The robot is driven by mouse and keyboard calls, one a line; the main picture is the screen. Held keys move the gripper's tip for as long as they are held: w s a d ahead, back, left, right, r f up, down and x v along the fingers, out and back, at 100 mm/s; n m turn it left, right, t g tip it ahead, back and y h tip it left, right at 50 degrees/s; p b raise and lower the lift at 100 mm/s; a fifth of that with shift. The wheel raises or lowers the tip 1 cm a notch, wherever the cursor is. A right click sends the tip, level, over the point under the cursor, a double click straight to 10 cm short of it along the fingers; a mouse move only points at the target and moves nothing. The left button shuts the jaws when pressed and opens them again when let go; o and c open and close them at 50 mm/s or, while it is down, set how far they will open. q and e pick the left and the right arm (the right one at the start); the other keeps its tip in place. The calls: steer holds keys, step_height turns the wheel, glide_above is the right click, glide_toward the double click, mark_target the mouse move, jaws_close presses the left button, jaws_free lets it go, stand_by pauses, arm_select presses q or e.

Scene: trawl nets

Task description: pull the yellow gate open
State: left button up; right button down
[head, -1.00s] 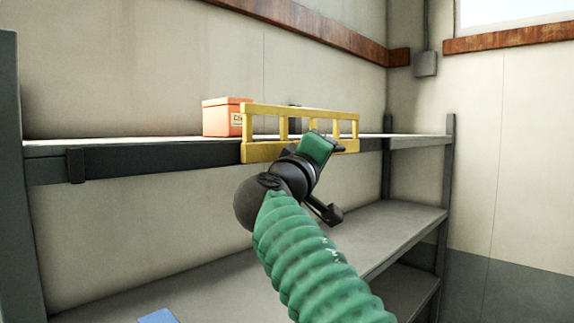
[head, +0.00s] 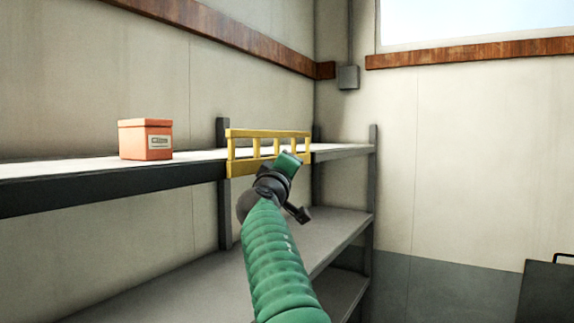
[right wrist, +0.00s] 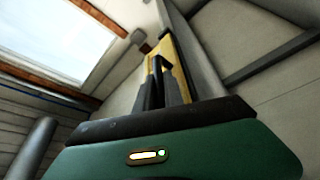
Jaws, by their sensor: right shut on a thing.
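The yellow gate (head: 268,134) is a barred frame at the front edge of the upper shelf, in the middle of the head view. My right gripper (head: 291,160) is at the gate's lower right part, and its arm with a green sleeve comes up from below. In the right wrist view the dark fingers (right wrist: 163,92) are closed on the yellow gate (right wrist: 180,62). The gripper body hides part of the gate's lower rail. My left gripper is in neither view.
An orange box (head: 145,140) with a label stands on the upper shelf (head: 90,172), left of the gate. A lower shelf (head: 200,275) below looks empty. A dark panel (head: 548,292) shows at the lower right.

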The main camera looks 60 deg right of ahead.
steer(key=shift+w+f, duration=0.1)
steer(key=shift+f, duration=0.05)
steer(key=c, duration=1.8)
jaws_free()
steer(key=shift+o, duration=0.4)
steer(key=shift+w, duration=0.15)
steer(key=shift+d, duration=0.1)
steer(key=shift+s+a+f+b, duration=0.2)
steer(key=shift+a+b, duration=0.1)
steer(key=shift+b, duration=0.1)
steer(key=b+v, duration=1.1)
steer(key=v, duration=0.5)
steer(key=shift+a, duration=0.15)
